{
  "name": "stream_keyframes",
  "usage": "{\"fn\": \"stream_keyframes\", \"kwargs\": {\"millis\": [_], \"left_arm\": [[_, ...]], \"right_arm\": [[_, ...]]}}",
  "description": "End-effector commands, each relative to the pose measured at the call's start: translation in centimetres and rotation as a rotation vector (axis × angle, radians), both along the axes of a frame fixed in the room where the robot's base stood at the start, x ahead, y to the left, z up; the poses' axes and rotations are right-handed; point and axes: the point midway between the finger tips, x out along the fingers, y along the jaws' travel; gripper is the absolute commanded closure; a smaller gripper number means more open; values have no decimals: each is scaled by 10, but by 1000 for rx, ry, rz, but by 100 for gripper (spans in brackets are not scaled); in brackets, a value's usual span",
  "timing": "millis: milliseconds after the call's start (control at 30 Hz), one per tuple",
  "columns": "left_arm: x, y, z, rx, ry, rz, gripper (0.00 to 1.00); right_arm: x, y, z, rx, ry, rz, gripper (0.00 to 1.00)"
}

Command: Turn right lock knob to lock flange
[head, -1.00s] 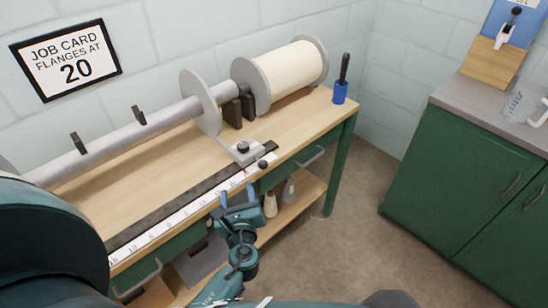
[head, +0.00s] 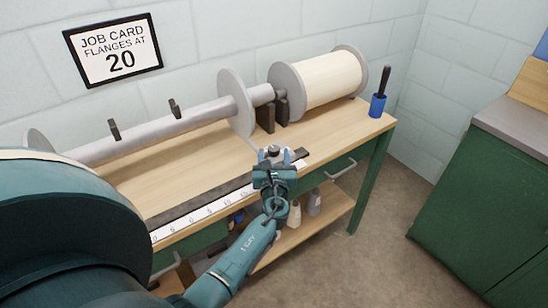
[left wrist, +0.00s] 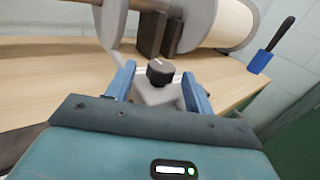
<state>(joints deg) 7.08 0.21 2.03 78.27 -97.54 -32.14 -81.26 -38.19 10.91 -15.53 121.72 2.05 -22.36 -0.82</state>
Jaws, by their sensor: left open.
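The right lock knob (left wrist: 160,72) is a dark round knob with a pale mark on top, on a grey slide block (left wrist: 155,96). In the head view the knob (head: 274,150) shows just beyond my left gripper (head: 273,158). In the left wrist view the two blue fingers (left wrist: 158,84) are open, one on each side of the knob, with gaps between; contact does not show. The right flange (head: 236,103) is a grey disc on the beam shaft (head: 165,127), behind the knob. My right gripper is not in view.
A ruler strip (head: 200,212) runs along the front edge. Bench wood behind the ruler is clear.

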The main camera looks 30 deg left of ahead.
Motion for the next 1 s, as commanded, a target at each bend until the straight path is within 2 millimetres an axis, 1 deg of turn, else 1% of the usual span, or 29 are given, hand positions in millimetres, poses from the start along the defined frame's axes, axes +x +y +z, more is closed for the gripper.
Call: {"fn": "stream_keyframes", "kwargs": {"millis": [100, 400, 933, 1000], "left_arm": [[6, 3, 0, 0, 0, -1, 47], [7, 4, 0, -1, 0, -1, 48], [7, 4, 0, -1, 0, -1, 91], [7, 4, 0, -1, 0, -2, 92]], "right_arm": [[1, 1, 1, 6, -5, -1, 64], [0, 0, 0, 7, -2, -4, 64], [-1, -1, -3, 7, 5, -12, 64], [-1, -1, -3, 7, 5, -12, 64]]}}
